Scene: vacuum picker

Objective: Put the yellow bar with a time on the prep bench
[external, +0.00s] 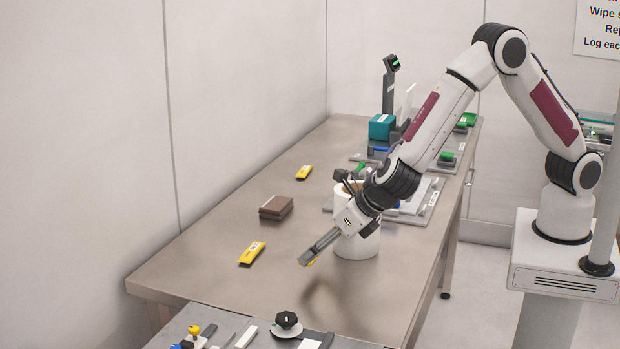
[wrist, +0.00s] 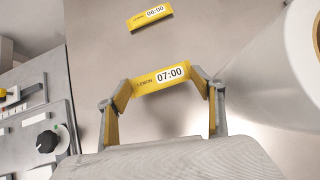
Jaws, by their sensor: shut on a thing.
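My gripper (external: 308,261) is shut on a yellow bar (wrist: 160,78) whose white label reads 07:00, with LEMON beside it. Only a sliver of this bar shows in the external view. The gripper is tilted down and appears to be above the bench, with a shadow beneath. A second yellow bar (wrist: 149,17), labelled 06:00, lies ahead in the wrist view. Two yellow bars lie on the prep bench (external: 215,215) in the external view: one near the front left (external: 252,253) and one farther back (external: 304,172). Their times are unreadable there.
A white cylinder (external: 356,245) stands right beside my gripper. A brown block (external: 276,207) sits between the two bench bars. A panel with a black knob (external: 287,321) is at the front. Trays and a teal box (external: 381,126) are at the back. Bare bench lies left of the gripper.

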